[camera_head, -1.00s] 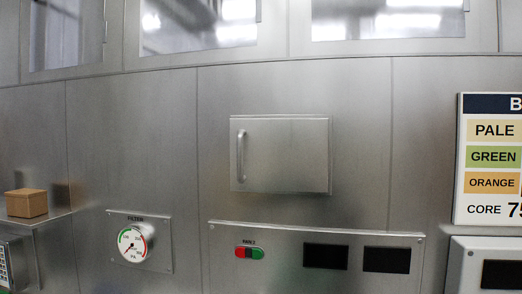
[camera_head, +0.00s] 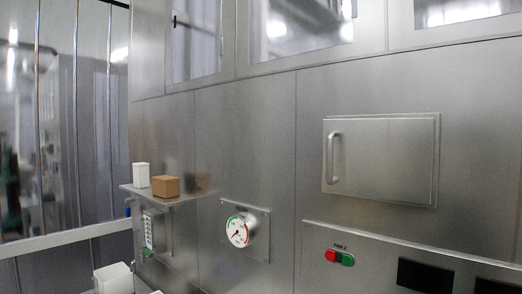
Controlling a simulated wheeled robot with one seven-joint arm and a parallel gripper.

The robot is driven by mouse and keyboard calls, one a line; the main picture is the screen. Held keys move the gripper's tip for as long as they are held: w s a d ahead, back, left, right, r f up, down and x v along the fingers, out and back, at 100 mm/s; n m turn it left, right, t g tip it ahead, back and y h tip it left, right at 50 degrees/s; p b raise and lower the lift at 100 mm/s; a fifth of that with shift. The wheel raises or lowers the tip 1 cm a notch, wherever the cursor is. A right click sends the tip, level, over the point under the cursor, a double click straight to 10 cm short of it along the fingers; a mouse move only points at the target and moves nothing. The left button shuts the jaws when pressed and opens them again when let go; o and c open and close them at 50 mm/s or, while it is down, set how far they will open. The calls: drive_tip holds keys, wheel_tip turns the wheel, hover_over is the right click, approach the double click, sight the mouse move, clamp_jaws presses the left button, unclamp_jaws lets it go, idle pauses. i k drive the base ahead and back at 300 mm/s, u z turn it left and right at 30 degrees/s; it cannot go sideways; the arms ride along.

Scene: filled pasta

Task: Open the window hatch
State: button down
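The window hatch (camera_head: 388,160) is a square metal door in the steel wall, right of the middle of the head view. Its door looks shut, flush in its frame. A vertical bar handle (camera_head: 334,158) is on its left side. My gripper is not in view, and nothing touches the hatch or its handle.
A panel with a red and green switch (camera_head: 339,257) and dark displays (camera_head: 425,274) is below the hatch. A round gauge (camera_head: 238,231) is to its left. A shelf (camera_head: 128,190) holds a brown box (camera_head: 166,187) and a white container (camera_head: 141,175). Another white container (camera_head: 114,279) stands lower left.

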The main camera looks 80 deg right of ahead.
sight(386, 158)
drive_tip(key=u, duration=0.1)
drive_tip(key=i, duration=0.9)
drive_tip(key=z, duration=1.95)
